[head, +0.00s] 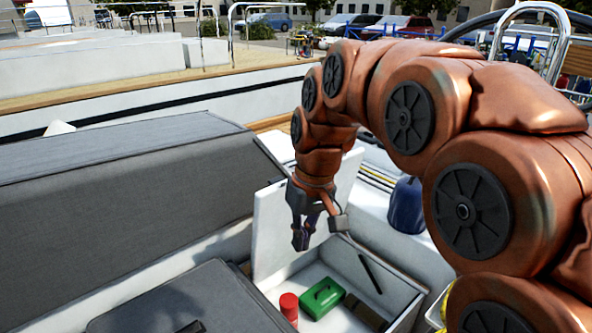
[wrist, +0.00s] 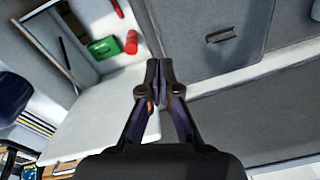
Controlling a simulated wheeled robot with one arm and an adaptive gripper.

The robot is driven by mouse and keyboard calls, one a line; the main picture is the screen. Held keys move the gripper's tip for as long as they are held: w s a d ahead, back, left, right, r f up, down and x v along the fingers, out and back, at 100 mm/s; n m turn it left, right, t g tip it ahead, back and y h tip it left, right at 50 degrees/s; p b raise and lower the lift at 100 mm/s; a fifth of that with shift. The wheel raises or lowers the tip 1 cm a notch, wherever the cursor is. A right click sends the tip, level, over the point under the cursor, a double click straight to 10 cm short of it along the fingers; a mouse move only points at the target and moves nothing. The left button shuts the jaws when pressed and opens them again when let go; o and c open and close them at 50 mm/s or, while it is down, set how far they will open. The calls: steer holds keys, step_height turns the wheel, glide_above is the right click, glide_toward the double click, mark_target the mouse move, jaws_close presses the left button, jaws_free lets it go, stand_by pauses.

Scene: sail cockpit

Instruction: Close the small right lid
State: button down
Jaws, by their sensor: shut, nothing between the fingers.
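The small right lid (head: 270,228) is a white panel standing raised at the back of an open white locker (head: 395,287). In the wrist view the lid (wrist: 95,125) is a pale panel below and left of the fingers. My gripper (head: 305,237) hangs in front of the lid, above the locker opening, and hides part of the lid. In the wrist view my gripper (wrist: 160,70) has its fingertips together with nothing between them. I cannot tell whether it touches the lid.
A green box (head: 321,298) and a red cylinder (head: 289,308) lie in the locker. A grey closed lid (head: 165,300) with a dark handle (wrist: 220,35) is to the left. A grey padded backrest (head: 115,190) stands behind it. A blue rounded object (head: 406,207) sits right of the locker.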

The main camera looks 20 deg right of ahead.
steer(key=w+d+r+n+t+b, duration=0.15)
steer(key=w+d, duration=0.25)
steer(key=w, duration=0.7)
steer(key=w+d+r+n+t+b, duration=0.1)
steer(key=w+d+r+t+b, duration=0.15)
steer(key=w, duration=0.85)
steer(key=w+d+r+n+t+b, duration=0.1)
steer(key=w+d, duration=0.3)
steer(key=w, duration=0.7)
steer(key=shift+m+y, duration=0.25)
steer(key=shift+y, duration=0.15)
steer(key=shift+w+a+f+b, duration=0.1)
steer(key=shift+w+f+b, duration=0.2)
steer(key=shift+f+b, duration=0.9)
steer(key=shift+w+a+f+b, duration=0.1)
steer(key=shift+w+f+b, duration=0.25)
steer(key=shift+f, duration=1.55)
steer(key=shift+w+a+f+b, duration=0.1)
steer(key=shift+w+f+b, duration=0.15)
steer(key=shift+f+b, duration=0.95)
steer(key=shift+s+d+f+p, duration=0.15)
steer(key=shift+s+f+p, duration=0.15)
steer(key=shift+f, duration=0.15)
steer(key=shift+s+f, duration=0.1)
steer(key=shift+s, duration=0.05)
